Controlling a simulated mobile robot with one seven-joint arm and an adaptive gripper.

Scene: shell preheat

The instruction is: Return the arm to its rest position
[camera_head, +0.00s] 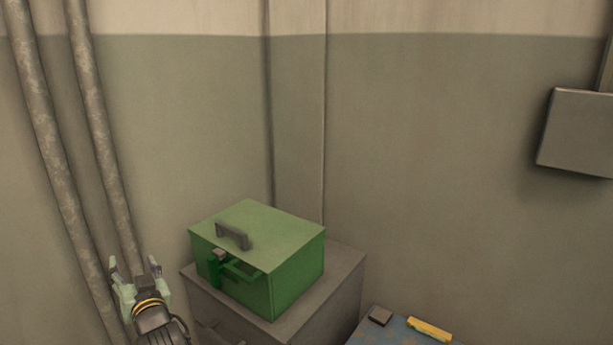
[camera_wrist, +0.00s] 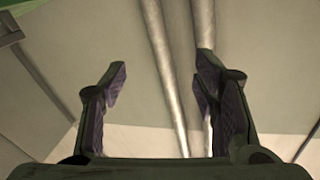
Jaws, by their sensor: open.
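My gripper (camera_head: 136,268) is at the lower left of the head view, to the left of the green box and apart from it, with its fingers pointing up. It also shows in the wrist view (camera_wrist: 165,90), where the two fingers stand wide apart with nothing between them. The gripper is open and empty.
The green box (camera_head: 275,235) with a grey handle stands on a grey cabinet (camera_head: 345,290). Two pipes (camera_head: 50,150) run along the left wall. A blue surface (camera_head: 395,335) at the bottom holds a yellow item (camera_head: 429,329) and a dark block (camera_head: 380,316). A grey wall box (camera_head: 577,132) hangs right.

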